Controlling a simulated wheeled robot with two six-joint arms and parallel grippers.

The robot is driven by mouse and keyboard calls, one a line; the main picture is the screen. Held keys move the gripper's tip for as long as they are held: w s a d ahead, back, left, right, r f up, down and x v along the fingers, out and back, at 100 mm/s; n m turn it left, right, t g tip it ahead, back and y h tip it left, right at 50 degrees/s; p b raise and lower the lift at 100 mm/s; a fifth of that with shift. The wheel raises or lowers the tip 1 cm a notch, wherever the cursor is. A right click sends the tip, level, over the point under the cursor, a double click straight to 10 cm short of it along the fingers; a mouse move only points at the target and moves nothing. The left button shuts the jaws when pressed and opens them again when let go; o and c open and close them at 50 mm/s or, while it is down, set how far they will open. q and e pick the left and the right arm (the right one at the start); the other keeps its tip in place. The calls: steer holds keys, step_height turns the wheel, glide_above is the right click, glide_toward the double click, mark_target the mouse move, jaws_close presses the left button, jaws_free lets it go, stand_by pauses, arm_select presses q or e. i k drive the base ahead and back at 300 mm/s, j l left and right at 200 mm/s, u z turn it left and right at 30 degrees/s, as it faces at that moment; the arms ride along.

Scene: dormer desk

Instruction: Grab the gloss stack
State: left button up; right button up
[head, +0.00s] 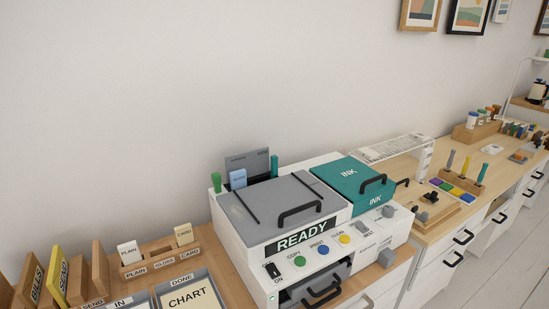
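A wooden paper holder (158,265) stands at the lower left in the head view, with slots labelled PLAIN, GLOSS and CARD. A white PLAIN stack (129,252) is in the left slot and a cream CARD stack (184,234) in the right slot. The middle GLOSS slot shows no stack standing up in it. A small light-blue stack (238,178) stands upright at the back of the printer, in front of a grey panel (248,162); its label is too small to read surely. Neither of my grippers is in view.
The printer (290,215) shows a READY sign, a closed grey lid and coloured buttons. A teal INK cover (352,180) is at its right. Trays marked IN and DONE (188,293) lie at the front left. Wooden dividers (80,275) stand further left.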

mark_target(238, 177)
steer(key=i+l, duration=0.1)
steer(key=l, duration=0.5)
steer(key=i+l, duration=0.1)
steer(key=l, duration=1.15)
steer(key=i+z, duration=0.05)
